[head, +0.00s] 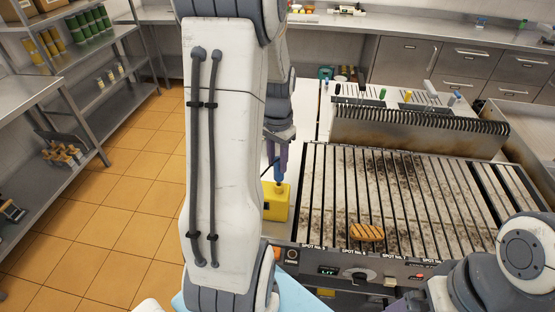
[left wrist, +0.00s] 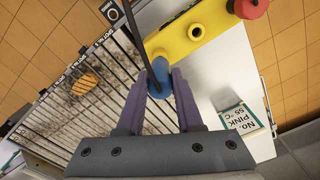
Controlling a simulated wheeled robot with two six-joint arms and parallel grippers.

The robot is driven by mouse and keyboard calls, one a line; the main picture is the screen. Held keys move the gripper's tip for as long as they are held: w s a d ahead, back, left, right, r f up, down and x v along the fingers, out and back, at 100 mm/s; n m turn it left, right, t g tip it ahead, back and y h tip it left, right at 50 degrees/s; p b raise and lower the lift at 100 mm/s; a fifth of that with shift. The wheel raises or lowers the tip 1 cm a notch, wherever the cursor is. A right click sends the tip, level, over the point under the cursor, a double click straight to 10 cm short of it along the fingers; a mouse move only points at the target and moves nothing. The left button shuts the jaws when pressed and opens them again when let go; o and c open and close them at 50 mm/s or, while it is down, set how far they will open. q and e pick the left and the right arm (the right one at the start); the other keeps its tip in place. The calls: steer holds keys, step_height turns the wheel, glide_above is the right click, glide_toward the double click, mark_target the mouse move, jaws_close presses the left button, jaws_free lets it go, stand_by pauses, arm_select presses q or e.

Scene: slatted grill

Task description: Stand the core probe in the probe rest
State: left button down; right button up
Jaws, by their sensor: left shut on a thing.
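The core probe (head: 279,174) has a blue handle, and a dark cable runs from it. My left gripper (head: 281,155) is shut on this handle, right over the yellow probe rest (head: 276,210). In the left wrist view, the purple fingers of the left gripper (left wrist: 158,92) close on the blue probe handle (left wrist: 159,72). The yellow rest (left wrist: 190,37) has dark holes in its face and a red knob at one end. The probe's tip is hidden, so I cannot tell whether it is in a hole.
The slatted grill (head: 400,190) lies right of the rest, with a browned patty (head: 367,232) near its front. A raised back guard (head: 420,128) stands behind. A printed card (left wrist: 241,120) lies near the rest on the white surface. Shelves stand at left.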

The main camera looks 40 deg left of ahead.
arm_select(q)
steer(key=shift+f, duration=0.25)
steer(key=shift+c, duration=2.4)
jaws_free()
step_height(320, 180, up, 11)
steer(key=shift+f+b, duration=0.2)
steer(key=shift+b, duration=1.05)
